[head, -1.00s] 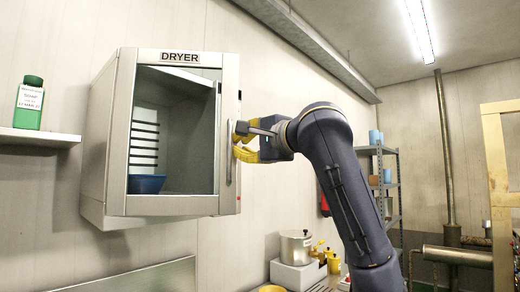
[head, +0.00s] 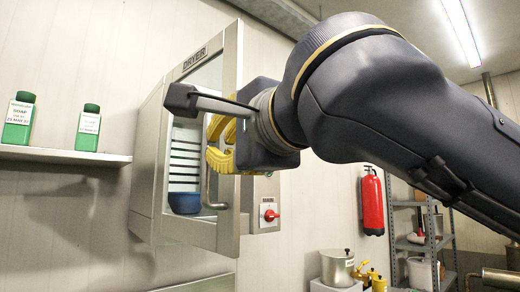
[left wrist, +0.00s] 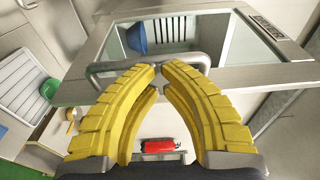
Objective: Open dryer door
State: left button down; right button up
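The dryer (head: 146,170) hangs on the wall, a grey box. Its glass-fronted door (head: 231,100) is angled out towards me and looks partly open. The bar handle (head: 208,190) is on the door's right side; it also crosses the left wrist view (left wrist: 100,70). My left gripper (head: 214,145) is at the door front, by the handle's upper part. In the left wrist view its yellow fingertips (left wrist: 160,68) nearly meet, at the handle bar. I cannot tell whether the bar is between them. My right gripper is not in view.
A blue bowl (head: 184,202) shows inside the dryer by its racks. A red knob (head: 270,215) sits on a panel right of the door. Green soap bottles (head: 88,130) stand on a wall shelf (head: 60,153). A red extinguisher (head: 372,202) and metal shelving (head: 440,238) are at right.

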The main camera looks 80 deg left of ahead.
pick_arm(q)
jog(key=shift+s+d, duration=0.25)
jog(key=shift+s, duration=0.3)
jog(key=shift+s+d, duration=0.25)
jog(key=shift+s, duration=0.3)
